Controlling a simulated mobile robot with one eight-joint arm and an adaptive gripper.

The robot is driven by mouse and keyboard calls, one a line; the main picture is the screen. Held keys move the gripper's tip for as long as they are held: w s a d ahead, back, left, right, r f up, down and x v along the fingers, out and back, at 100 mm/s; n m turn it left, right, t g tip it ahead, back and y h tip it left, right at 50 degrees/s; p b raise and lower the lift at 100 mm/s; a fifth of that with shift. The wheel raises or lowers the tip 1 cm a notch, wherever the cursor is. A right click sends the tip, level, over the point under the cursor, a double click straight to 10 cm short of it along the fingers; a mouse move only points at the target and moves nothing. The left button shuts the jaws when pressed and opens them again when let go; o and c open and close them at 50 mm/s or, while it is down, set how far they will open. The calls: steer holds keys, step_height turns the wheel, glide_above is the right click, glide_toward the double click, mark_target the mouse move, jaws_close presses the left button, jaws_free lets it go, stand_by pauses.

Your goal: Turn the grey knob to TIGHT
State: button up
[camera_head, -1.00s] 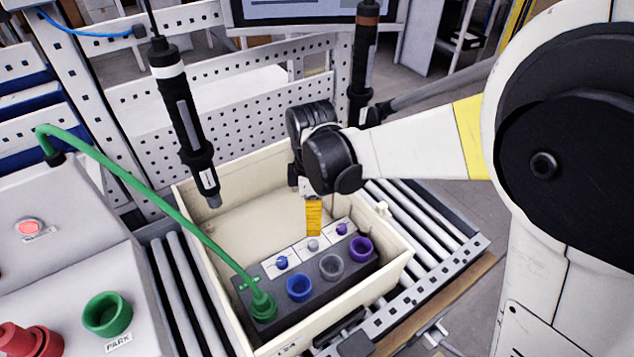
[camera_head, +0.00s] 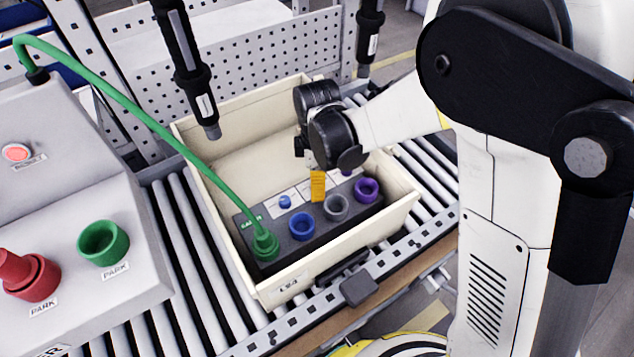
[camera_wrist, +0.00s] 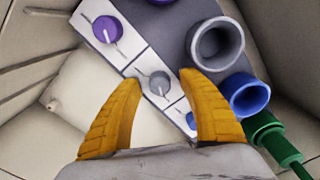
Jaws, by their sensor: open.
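The grey knob (camera_wrist: 159,83) sits on a white label strip between the purple and blue knobs of a dark grey box (camera_head: 290,243). In the wrist view it lies between my gripper's two orange fingertips (camera_wrist: 160,80), with a gap on both sides. A pale pointer line on the knob runs toward the bottom of that view. The strip's lettering is too small to read. In the head view my gripper (camera_head: 318,188) points down over the strip and hides the grey knob. My gripper is open and holds nothing.
The box stands in a cream crate (camera_head: 279,289) on a roller conveyor. Blue (camera_head: 302,226), grey (camera_head: 336,207) and purple (camera_head: 367,190) sockets line its front. A green hose (camera_head: 130,108) joins its green socket. Two black screwdrivers hang behind, one at left (camera_head: 187,70).

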jaws_close()
steer(key=shift+m, duration=0.4)
steer(key=m, duration=0.3)
steer(key=shift+m, duration=0.4)
steer(key=m, duration=0.4)
steer(key=shift+m, duration=0.3)
steer(key=m, duration=0.7)
steer(key=shift+b, duration=0.4)
steer(key=m, duration=0.6)
steer(key=shift+m, duration=0.4)
